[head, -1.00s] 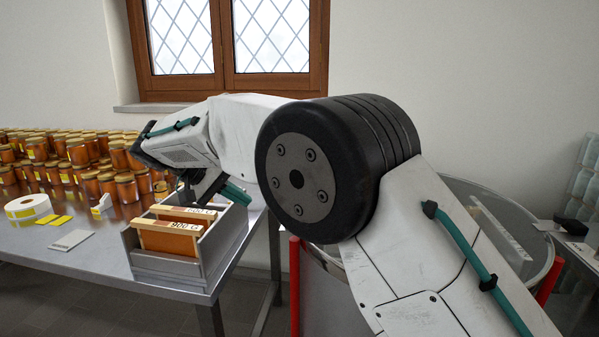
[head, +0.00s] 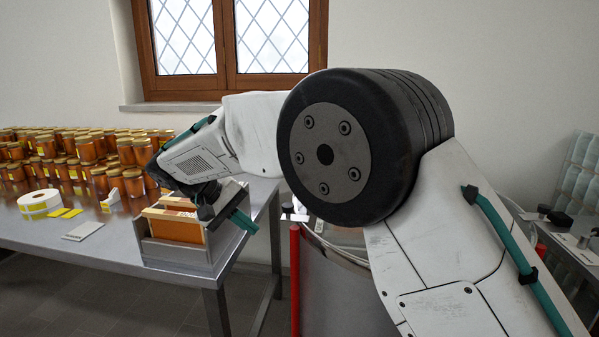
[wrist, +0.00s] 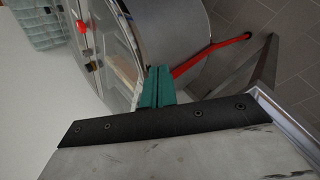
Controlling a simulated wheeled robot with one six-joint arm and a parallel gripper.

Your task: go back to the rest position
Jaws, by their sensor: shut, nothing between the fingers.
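My gripper (head: 243,221) is at the right side of a grey box (head: 180,260) on the table, in front of its right wall in the head view. Its teal fingers also show in the wrist view (wrist: 157,87), shut together with nothing between them. The box holds wooden frames (head: 172,230) with orange-brown faces; the gripper and wrist cover part of them. I cannot tell whether the gripper touches the box. My arm is bent, its large black joint high in the middle of the head view.
Many honey jars (head: 85,150) stand on the metal table (head: 100,240), with a label roll (head: 40,203) and a flat pale plate (head: 83,230) in front. A round steel tank (head: 340,290) with red legs stands behind my arm; its rim shows in the wrist view (wrist: 128,40).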

